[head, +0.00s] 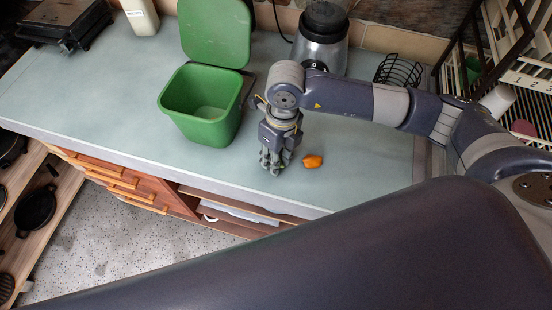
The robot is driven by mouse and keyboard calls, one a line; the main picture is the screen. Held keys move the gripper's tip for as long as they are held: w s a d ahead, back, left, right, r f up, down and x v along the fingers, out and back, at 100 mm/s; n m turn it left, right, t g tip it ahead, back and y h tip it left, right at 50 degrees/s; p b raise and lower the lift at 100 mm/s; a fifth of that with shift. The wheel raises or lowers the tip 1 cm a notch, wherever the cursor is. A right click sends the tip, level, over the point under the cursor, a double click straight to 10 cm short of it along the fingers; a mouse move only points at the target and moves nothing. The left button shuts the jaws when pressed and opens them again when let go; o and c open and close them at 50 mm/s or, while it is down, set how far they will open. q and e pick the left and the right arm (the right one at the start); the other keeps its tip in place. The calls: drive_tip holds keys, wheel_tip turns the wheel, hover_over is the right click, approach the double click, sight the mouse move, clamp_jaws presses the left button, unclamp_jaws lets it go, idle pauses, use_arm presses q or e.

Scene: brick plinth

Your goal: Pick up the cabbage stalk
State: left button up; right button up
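My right gripper (271,168) points down at the counter (360,175), near its front edge. Its fingers are small and bunched in this view, and I cannot tell whether they are open or shut. A small orange, rounded object (313,161) lies on the counter just right of the fingers, apart from them. I see nothing that I can clearly identify as a cabbage stalk; the gripper may hide what is under it. My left gripper is not in view.
A green bin (207,134) with its lid (215,34) raised stands left of the gripper. Behind are a blender (320,38) and a black wire basket (398,72). A dish rack (505,60) is at the right.

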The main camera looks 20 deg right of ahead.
drive_tip(key=shift+r+b, duration=0.35)
drive_tip(key=shift+r, duration=0.2)
drive_tip(key=shift+r+b, duration=0.6)
drive_tip(key=shift+r, duration=0.35)
drive_tip(key=s+a+r+b, duration=0.2)
drive_tip(key=s+a+b, duration=0.2)
drive_tip(key=s+a, duration=0.7)
drive_tip(key=shift+a+b, duration=0.3)
drive_tip(key=shift+a, duration=0.05)
